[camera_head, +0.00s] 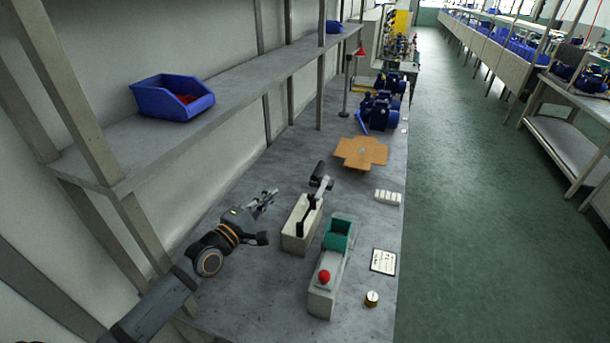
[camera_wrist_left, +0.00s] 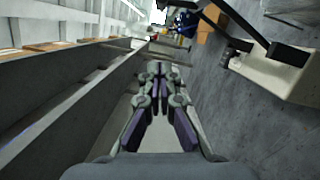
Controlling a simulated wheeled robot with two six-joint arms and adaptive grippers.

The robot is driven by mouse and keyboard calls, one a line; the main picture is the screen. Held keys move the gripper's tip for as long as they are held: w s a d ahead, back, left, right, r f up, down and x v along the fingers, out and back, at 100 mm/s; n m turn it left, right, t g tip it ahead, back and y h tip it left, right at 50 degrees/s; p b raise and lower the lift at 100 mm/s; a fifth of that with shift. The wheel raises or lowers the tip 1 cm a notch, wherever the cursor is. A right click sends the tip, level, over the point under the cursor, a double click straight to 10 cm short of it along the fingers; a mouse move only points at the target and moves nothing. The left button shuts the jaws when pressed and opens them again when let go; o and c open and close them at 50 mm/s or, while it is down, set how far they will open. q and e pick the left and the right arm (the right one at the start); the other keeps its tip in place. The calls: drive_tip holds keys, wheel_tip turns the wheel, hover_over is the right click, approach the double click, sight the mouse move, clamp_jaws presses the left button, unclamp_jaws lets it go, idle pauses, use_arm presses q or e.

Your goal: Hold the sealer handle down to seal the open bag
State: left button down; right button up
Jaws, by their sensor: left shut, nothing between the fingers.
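The sealer (camera_head: 296,238) is a cream, box-shaped base on the bench, with a dark handle (camera_head: 319,183) that is raised and tilted up at its far end. In the left wrist view the sealer (camera_wrist_left: 272,72) is at the upper right, with its dark handle bar (camera_wrist_left: 238,22) crossing above it. My left gripper (camera_head: 272,194) is left of the sealer, apart from it and the handle. Its fingers are shut and empty, also in the left wrist view (camera_wrist_left: 158,70). I cannot make out an open bag. My right gripper is not in view.
A grey unit (camera_head: 323,290) with a red button and green tray stands right of the sealer. A flat cardboard carton (camera_head: 362,152) and blue pumps (camera_head: 380,110) lie beyond. A shelf (camera_head: 240,80) with a blue bin (camera_head: 172,98) runs along the left.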

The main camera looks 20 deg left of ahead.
use_arm(q)
drive_tip(key=w+d+r, duration=0.1)
drive_tip(key=w+d, duration=0.5)
drive_tip(key=w, duration=0.3)
drive_tip(key=shift+w+d+r, duration=0.15)
drive_tip(key=shift+w+d, duration=0.2)
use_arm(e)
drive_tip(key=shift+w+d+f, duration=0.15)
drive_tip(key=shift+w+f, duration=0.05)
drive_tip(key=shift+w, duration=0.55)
use_arm(q)
drive_tip(key=shift+w, duration=0.1)
